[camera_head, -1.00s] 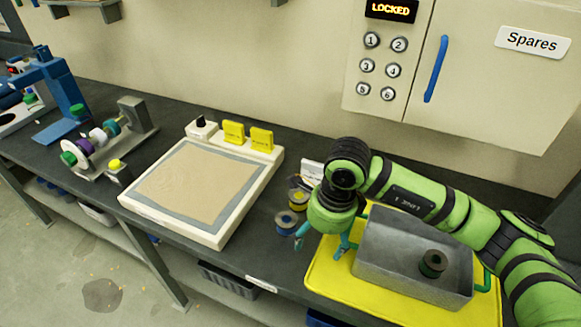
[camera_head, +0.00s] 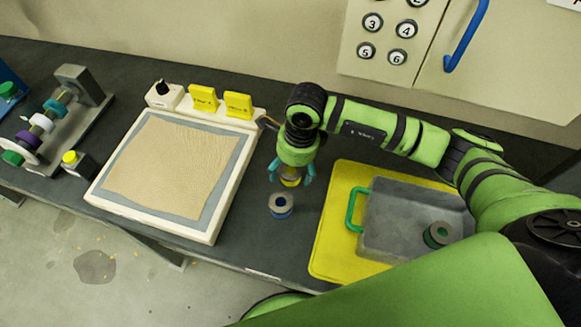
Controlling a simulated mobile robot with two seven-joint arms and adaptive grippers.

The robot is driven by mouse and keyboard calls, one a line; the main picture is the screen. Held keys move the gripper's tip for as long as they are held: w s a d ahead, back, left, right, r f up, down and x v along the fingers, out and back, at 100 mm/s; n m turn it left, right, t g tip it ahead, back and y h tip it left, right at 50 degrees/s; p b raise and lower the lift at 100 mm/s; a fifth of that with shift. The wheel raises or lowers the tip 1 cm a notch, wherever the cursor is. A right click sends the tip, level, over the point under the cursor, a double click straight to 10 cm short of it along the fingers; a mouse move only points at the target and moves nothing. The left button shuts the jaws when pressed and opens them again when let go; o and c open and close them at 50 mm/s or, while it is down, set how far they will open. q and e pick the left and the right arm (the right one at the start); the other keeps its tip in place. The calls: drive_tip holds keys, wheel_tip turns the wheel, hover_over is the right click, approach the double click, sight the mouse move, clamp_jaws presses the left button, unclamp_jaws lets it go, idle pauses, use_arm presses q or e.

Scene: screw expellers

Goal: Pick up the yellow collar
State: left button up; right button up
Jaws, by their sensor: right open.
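The yellow collar (camera_head: 289,182) stands on the dark bench between the sand tray and the yellow mat. It is a small ring with a grey-dark top, and much of it is hidden under my right gripper. My right gripper (camera_head: 291,175) points down over it, open, with one teal finger on each side of the collar. I cannot tell whether the fingers touch it. My left gripper is not in view.
A blue-banded collar (camera_head: 281,205) stands just in front of the yellow one. To the right, a grey bin (camera_head: 385,242) with a green handle holds a green-banded collar (camera_head: 438,235) on a yellow mat (camera_head: 330,250). A sand tray (camera_head: 225,190) lies left.

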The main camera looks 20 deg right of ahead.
drive_tip(key=shift+a+f, duration=0.1)
drive_tip(key=shift+f, duration=0.4)
drive_tip(key=shift+w, duration=0.1)
drive_tip(key=c, duration=1.4)
